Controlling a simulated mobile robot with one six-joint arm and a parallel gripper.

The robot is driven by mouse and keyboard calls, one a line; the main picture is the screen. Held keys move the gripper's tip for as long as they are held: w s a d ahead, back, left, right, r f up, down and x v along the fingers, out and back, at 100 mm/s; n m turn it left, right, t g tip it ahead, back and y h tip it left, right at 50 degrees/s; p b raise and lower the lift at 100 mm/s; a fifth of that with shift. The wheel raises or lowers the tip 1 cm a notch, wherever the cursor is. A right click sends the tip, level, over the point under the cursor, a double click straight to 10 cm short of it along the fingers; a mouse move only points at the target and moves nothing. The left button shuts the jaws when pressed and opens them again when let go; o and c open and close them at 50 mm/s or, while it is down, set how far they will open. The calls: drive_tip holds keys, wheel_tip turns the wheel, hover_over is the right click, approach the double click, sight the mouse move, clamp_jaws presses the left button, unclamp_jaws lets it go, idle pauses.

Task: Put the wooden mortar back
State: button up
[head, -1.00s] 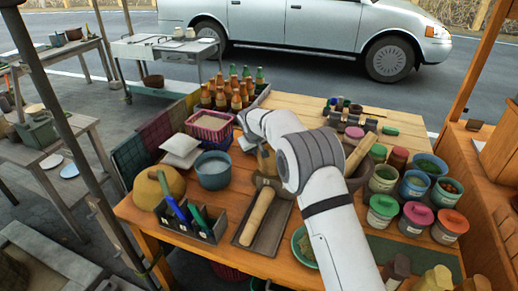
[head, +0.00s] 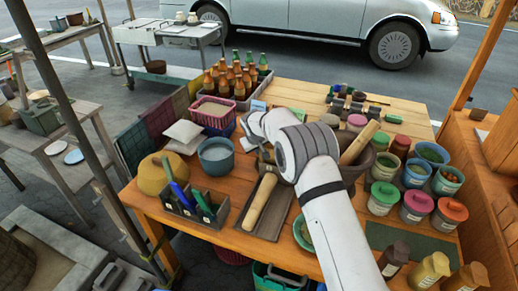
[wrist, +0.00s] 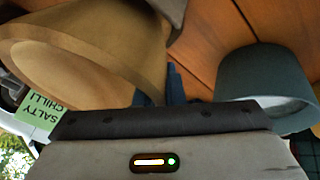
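The wooden mortar is a tan, thick-walled cone. It fills the upper left of the wrist view (wrist: 100,50), lying tilted against the picture. My gripper (wrist: 158,92) has its dark blue fingers at the mortar's edge, seemingly closed on its wall; the contact is partly hidden. In the head view my gripper (head: 264,151) is over the table behind the dark tray, and my wrist hides most of it. Only a small tan patch of the mortar shows there (head: 267,157).
A blue-grey bowl (head: 216,156) stands left of my gripper. A dark tray (head: 268,217) holds a wooden rolling pin. A dark clay mortar (head: 357,164) with a pestle and several spice jars stand right of my arm. Bottles (head: 233,82) stand behind. A green label (wrist: 40,112) reads "SALTY CHILLI".

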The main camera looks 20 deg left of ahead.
drive_tip(key=o, duration=0.4)
drive_tip(key=shift+r, duration=0.2)
drive_tip(key=a+b+v, duration=0.1)
drive_tip(key=b+v, duration=0.1)
drive_tip(key=v, duration=1)
drive_tip(key=shift+d, duration=0.45)
drive_tip(key=s+d+r+m, duration=0.1)
drive_tip(key=s+d+r, duration=0.25)
drive_tip(key=d, duration=0.55)
drive_tip(key=s+d+r+m+g+h, duration=0.1)
drive_tip(key=s+d+r+m, duration=0.2)
drive_tip(key=d, duration=0.5)
drive_tip(key=s+d+r, duration=0.4)
drive_tip(key=d+r, duration=0.1)
drive_tip(key=d, duration=0.4)
drive_tip(key=s+d+f+m, duration=0.1)
drive_tip(key=s+d, duration=0.4)
drive_tip(key=s, duration=0.3)
drive_tip(key=s+d+m+g, duration=0.1)
drive_tip(key=s+d+m, duration=0.1)
drive_tip(key=s+d, duration=0.3)
drive_tip(key=s+d+f+m, duration=0.1)
drive_tip(key=s+d, duration=0.4)
drive_tip(key=s, duration=0.7)
drive_tip(key=shift+s+d+f+m, duration=0.3)
drive_tip(key=shift+s+d+m, duration=0.1)
drive_tip(key=shift+m, duration=0.2)
